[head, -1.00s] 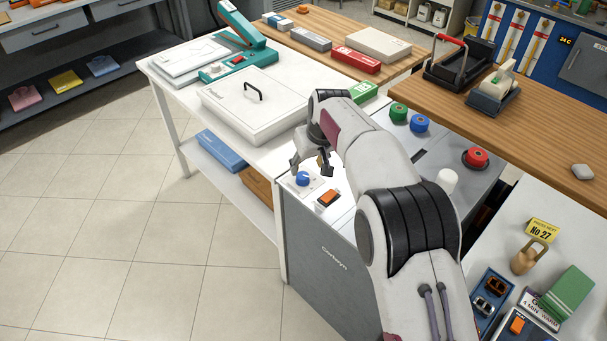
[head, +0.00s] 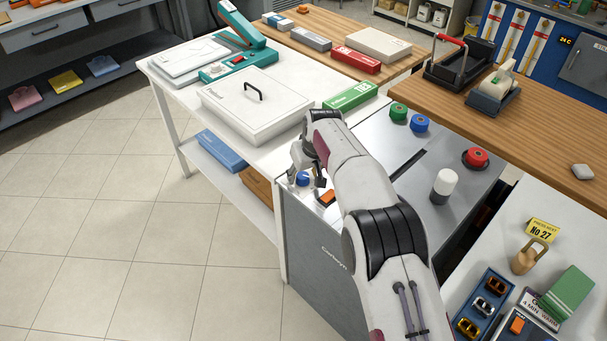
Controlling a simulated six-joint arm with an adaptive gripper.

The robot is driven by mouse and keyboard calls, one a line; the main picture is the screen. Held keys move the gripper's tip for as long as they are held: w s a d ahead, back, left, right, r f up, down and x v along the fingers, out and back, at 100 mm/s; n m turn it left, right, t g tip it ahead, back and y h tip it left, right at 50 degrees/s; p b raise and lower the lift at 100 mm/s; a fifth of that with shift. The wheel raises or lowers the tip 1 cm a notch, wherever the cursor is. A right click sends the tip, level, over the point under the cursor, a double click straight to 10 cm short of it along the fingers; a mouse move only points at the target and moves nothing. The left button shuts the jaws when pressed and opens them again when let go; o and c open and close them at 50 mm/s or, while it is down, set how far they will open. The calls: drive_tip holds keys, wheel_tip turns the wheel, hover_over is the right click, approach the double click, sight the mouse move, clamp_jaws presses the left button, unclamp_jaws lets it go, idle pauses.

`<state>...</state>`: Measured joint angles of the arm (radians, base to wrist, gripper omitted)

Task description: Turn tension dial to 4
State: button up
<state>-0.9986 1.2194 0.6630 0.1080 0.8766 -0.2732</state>
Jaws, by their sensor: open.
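The blue tension dial (head: 302,179) sits on the front left corner of the grey machine's top. My gripper (head: 305,180) is at the dial, pointing down, with its fingers apart around or just beside it. I cannot tell whether the fingers touch the dial. The dial's scale and pointer are too small and partly hidden by my gripper, so its setting cannot be read.
An orange switch (head: 327,197) is close to the dial on the right. Green (head: 398,112), blue (head: 420,123) and red (head: 476,157) spools and a white-topped cylinder (head: 444,184) stand further back. A white lidded box (head: 252,108) is on the white table.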

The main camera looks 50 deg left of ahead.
drive_tip(key=shift+a+f, duration=0.1)
drive_tip(key=shift+f, duration=0.2)
drive_tip(key=c, duration=1.1)
drive_tip(key=shift+f+m+t+h, duration=0.1)
drive_tip(key=shift+m+t+h, duration=0.25)
drive_tip(key=shift+m, duration=0.85)
drive_tip(key=shift+m+t+h, duration=0.25)
drive_tip(key=shift+m+t, duration=0.1)
drive_tip(key=shift+m, duration=0.85)
drive_tip(key=o, duration=1.1)
drive_tip(key=shift+s, duration=0.1)
